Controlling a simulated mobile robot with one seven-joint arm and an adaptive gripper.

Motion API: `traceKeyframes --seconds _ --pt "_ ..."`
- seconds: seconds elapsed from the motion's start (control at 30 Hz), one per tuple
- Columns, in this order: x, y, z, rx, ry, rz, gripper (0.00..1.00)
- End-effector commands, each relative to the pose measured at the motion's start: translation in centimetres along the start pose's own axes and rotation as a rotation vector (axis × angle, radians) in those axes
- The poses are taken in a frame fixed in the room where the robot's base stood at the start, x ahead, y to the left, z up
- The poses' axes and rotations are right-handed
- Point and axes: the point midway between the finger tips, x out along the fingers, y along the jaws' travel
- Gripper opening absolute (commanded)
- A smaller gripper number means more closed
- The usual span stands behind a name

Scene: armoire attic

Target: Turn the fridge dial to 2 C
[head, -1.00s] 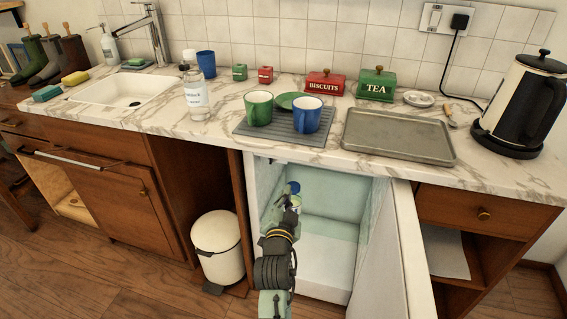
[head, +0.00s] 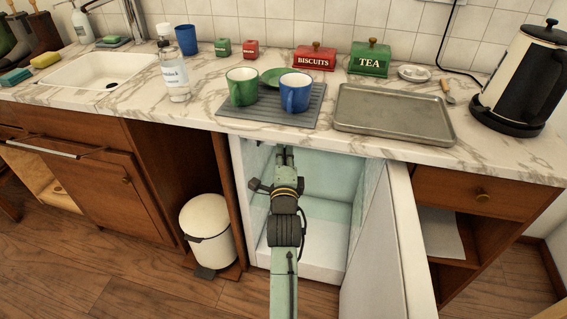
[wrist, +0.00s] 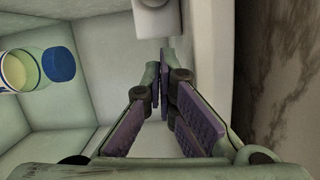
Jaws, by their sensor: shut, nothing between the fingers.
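The small fridge (head: 320,245) under the counter is open, and its white door (head: 393,235) is swung out to the right. My gripper (head: 284,150) reaches into the upper left of it, just below the counter edge. In the wrist view my gripper (wrist: 167,55) is shut with nothing between its purple-padded fingers. A pale blocky fitting (wrist: 157,16) lies just beyond the fingertips; it may be the dial housing. I cannot tell whether they touch. No dial face or temperature mark is readable.
A jar (wrist: 20,70) and a blue round lid or cap (wrist: 59,64) are inside the fridge in the wrist view. The marble countertop (head: 215,115) overhangs my arm closely. A white bin (head: 207,230) stands left of the fridge. The fridge's lower space is clear.

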Motion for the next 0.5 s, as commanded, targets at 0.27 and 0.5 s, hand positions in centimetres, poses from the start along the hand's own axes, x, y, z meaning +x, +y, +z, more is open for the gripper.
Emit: traceKeyframes --seconds 0.27,0.5 --pt "2.2 -0.1 3.0 -0.002 -0.003 0.002 0.0" --pt "2.5 0.0 3.9 -0.001 0.0 0.0 0.0"
